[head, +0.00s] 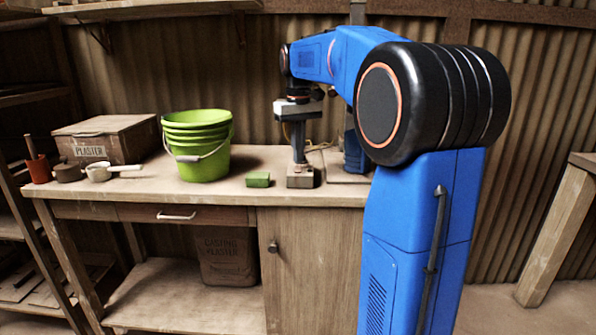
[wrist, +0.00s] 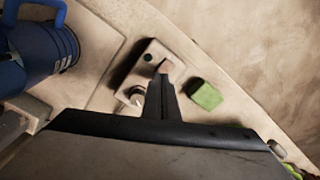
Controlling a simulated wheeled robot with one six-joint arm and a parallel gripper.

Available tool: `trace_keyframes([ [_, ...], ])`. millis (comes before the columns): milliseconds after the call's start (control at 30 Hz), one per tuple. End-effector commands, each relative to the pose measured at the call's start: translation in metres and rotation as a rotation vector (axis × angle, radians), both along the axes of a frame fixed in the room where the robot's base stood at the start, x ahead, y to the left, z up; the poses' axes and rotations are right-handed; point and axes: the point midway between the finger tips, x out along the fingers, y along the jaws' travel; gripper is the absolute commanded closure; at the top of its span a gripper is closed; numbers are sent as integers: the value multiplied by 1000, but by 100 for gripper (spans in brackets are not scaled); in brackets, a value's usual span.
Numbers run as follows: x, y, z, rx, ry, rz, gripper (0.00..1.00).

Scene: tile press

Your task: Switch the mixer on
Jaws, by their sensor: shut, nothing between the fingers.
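A small pale control box (wrist: 180,66) lies on the bench below my gripper. In the head view the box (head: 300,182) stands near the bench's front edge. My gripper (head: 298,162) points straight down over it, fingers shut and empty; I cannot tell whether the tips touch it. A blue machine, seemingly the mixer (wrist: 35,50), is at the left of the wrist view. In the head view it (head: 355,153) is mostly hidden behind my arm.
A green block (head: 258,179) lies just left of the box. The bench front between bucket and green block is clear.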

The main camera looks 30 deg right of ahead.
Motion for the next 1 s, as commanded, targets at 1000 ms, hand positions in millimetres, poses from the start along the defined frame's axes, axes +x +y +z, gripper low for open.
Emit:
trace_keyframes([
  [1000,0,0,-11,0,0,0,100],
])
